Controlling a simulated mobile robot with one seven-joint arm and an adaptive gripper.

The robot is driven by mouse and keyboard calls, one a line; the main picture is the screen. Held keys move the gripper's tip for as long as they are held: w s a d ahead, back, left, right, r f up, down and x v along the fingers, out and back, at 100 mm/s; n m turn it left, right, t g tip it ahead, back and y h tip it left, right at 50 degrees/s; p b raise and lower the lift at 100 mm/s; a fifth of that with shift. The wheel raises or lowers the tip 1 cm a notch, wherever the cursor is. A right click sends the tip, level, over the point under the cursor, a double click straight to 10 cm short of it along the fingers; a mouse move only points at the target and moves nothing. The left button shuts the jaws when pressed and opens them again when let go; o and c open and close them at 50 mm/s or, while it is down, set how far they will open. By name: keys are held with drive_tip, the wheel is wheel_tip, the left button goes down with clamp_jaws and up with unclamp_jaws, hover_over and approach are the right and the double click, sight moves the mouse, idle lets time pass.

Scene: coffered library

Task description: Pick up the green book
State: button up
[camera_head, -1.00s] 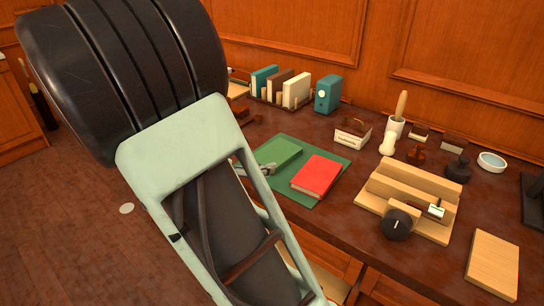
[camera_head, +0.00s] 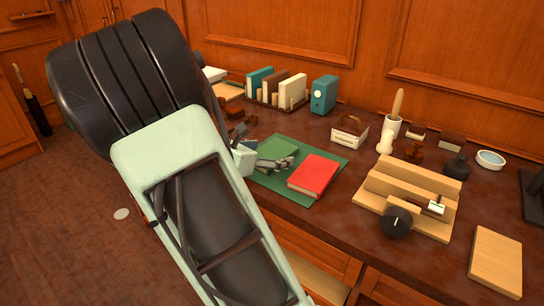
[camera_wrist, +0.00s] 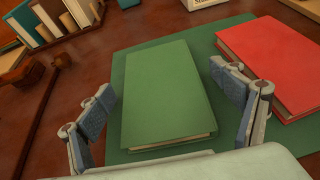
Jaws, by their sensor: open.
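The green book (camera_wrist: 166,95) lies flat on a dark green mat (camera_wrist: 118,70) in the wrist view, between the two open fingers of my gripper (camera_wrist: 165,112). The left finger stands over the dark desk just left of the mat, and the right finger is between the green book and the red book (camera_wrist: 275,62). Neither finger visibly touches the green book. In the head view, my gripper (camera_head: 262,163) is over the mat's left part and partly hides the green book (camera_head: 278,148). The red book (camera_head: 315,174) lies to its right.
A row of upright books (camera_head: 278,88) and a teal box (camera_head: 324,94) stand at the back. A card holder (camera_head: 350,132) is behind the mat. A wooden stand (camera_head: 410,195) and a black round knob (camera_head: 396,222) are to the right. A brown wooden object (camera_wrist: 25,75) is left of the mat.

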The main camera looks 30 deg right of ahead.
drive_tip(key=shift+c, duration=0.7)
drive_tip(key=c, duration=1.2)
drive_tip(key=shift+r, duration=0.1)
